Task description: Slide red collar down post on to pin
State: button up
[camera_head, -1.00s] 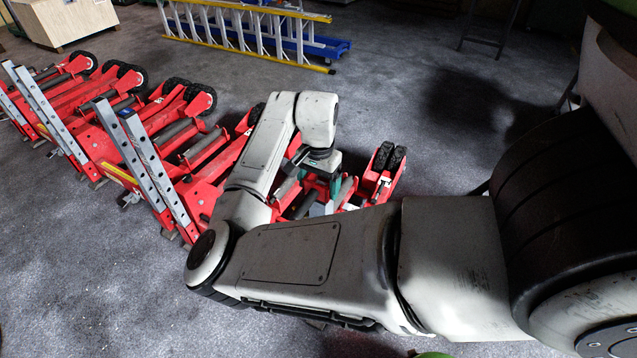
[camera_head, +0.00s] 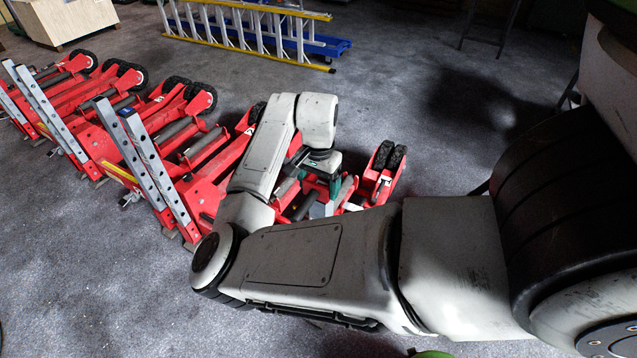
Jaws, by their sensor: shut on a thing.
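My gripper (camera_head: 334,186) points down at the red trolley jack behind my arm, and its teal-marked fingers are partly hidden by the wrist. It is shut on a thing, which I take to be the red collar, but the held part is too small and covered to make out. The red jack (camera_head: 377,187) shows around the gripper, with two black wheels at its far right end. The post and the pin cannot be told apart here; my arm covers much of this jack.
Several more red jacks (camera_head: 178,140) with upright silver perforated posts (camera_head: 160,165) stand close together on the left. A yellow and silver ladder (camera_head: 245,35) and a blue object (camera_head: 330,46) lie at the back. A wooden crate (camera_head: 62,22) stands back left.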

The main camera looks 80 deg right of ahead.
aim_at(319, 210)
jog(key=shift+f+b, duration=2.75)
jog(key=shift+f, duration=2.4)
jog(key=o, duration=1.4)
notch_tip(319, 210, up, 11)
jog(key=shift+f, duration=0.1)
